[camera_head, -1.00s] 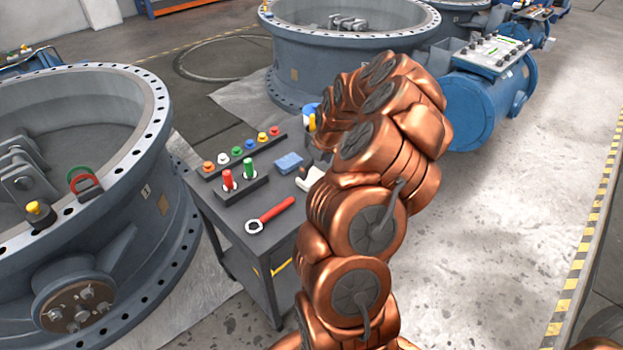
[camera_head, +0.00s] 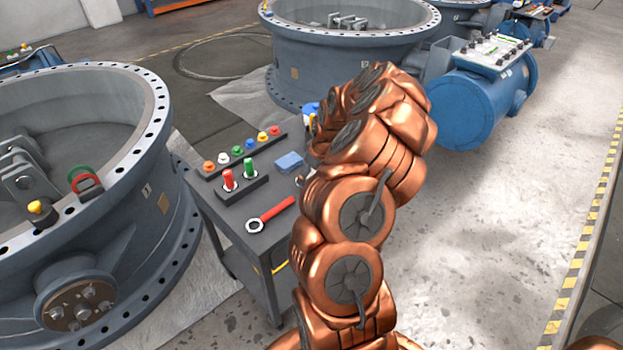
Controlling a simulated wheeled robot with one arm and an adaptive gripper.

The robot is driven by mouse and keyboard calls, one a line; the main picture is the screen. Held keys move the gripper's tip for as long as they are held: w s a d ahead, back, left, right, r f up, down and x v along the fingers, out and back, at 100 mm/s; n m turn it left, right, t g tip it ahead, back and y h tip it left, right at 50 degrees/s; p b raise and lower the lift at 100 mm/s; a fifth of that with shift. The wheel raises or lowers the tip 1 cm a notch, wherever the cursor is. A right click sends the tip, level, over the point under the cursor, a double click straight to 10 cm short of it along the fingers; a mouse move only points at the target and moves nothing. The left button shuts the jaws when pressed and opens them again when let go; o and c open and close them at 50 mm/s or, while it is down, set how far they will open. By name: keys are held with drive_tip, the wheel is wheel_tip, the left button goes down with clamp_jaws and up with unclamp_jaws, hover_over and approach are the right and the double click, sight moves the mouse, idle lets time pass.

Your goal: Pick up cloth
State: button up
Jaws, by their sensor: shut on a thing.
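A small blue folded piece (camera_head: 290,161), which looks like a cloth or a pad, lies on the dark table (camera_head: 233,214), just left of my arm. I cannot tell for sure that it is the cloth. My copper-coloured arm rises in front of the table's right side and bends over at the top. My gripper is hidden behind the arm, so its jaws and anything in them do not show. A small dark ring-like bit shows at the arm's left edge, too small to make out.
A red wrench (camera_head: 270,214) lies at the table's front. A holder (camera_head: 242,188) carries red and green handles, and a rail (camera_head: 239,156) bears several coloured knobs. Large valve rings stand left (camera_head: 150,190) and behind (camera_head: 350,50). A blue cylinder (camera_head: 475,110) is behind right; floor on the right is clear.

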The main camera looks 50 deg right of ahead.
drive_tip(key=shift+w+d+r+b, duration=0.1)
drive_tip(key=shift+r+b, duration=0.3)
drive_tip(key=shift+r, duration=1.25)
drive_tip(key=s+a, duration=0.3)
drive_tip(key=a, duration=0.1)
drive_tip(key=s+a+r+b, duration=0.1)
drive_tip(key=s+a, duration=0.2)
drive_tip(key=a, duration=0.2)
drive_tip(key=s+a+b, duration=0.1)
drive_tip(key=s+a, duration=0.1)
drive_tip(key=a, duration=0.2)
drive_tip(key=shift+s+a+r, duration=0.3)
drive_tip(key=shift+s+r, duration=0.05)
drive_tip(key=shift+s, duration=0.05)
